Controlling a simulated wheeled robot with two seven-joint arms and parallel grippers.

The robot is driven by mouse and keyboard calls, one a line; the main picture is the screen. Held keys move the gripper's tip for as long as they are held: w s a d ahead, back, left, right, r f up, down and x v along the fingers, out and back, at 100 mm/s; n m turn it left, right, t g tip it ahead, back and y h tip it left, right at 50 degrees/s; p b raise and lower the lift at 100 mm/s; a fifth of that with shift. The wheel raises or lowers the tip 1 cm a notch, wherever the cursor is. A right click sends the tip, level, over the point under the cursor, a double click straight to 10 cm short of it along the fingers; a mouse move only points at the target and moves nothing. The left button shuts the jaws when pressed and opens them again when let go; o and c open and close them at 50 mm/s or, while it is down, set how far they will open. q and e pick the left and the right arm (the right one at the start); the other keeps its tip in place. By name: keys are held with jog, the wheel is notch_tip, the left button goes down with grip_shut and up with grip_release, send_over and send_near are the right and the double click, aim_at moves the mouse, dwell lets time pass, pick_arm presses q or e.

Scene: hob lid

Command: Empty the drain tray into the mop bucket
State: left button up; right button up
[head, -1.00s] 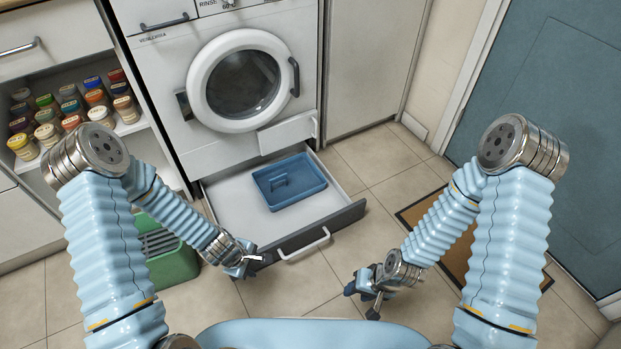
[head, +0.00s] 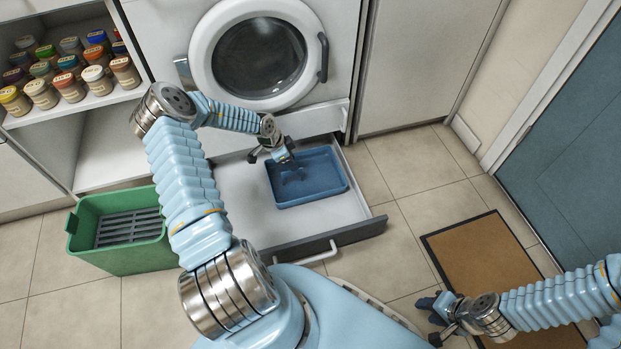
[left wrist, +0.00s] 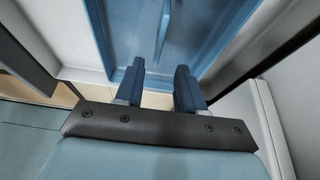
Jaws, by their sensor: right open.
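The blue drain tray (head: 325,188) sits in the pulled-out white drawer (head: 240,205) under the washing machine. My left gripper (head: 287,160) is over the tray's left part, near its raised middle grip, which it partly hides. In the left wrist view the two fingers of my left gripper (left wrist: 160,80) are apart with nothing between them. The thin upright grip (left wrist: 163,30) of the tray lies ahead of them. The green mop bucket (head: 140,258) with a grey slatted insert stands on the floor left of the drawer. My right gripper (head: 437,318) is open and empty above the floor at lower right.
The washing machine door (head: 258,55) is shut above the drawer. The drawer's dark front (head: 350,232) has a white handle. A shelf with several spice jars (head: 68,85) is at upper left. A brown mat (head: 490,255) lies on the tiles before the blue-grey door (head: 575,160).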

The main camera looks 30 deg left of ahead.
aim_at(301, 173)
pick_arm(q)
jog(key=b+x, duration=0.1)
jog(key=x, duration=0.3)
jog(key=shift+d+f, duration=0.1)
jog(key=shift+f, duration=0.3)
jog(key=b+x, duration=0.1)
jog(key=x, duration=0.4)
jog(key=shift+d+b, duration=0.2)
jog(key=shift+b, duration=0.15)
grip_shut()
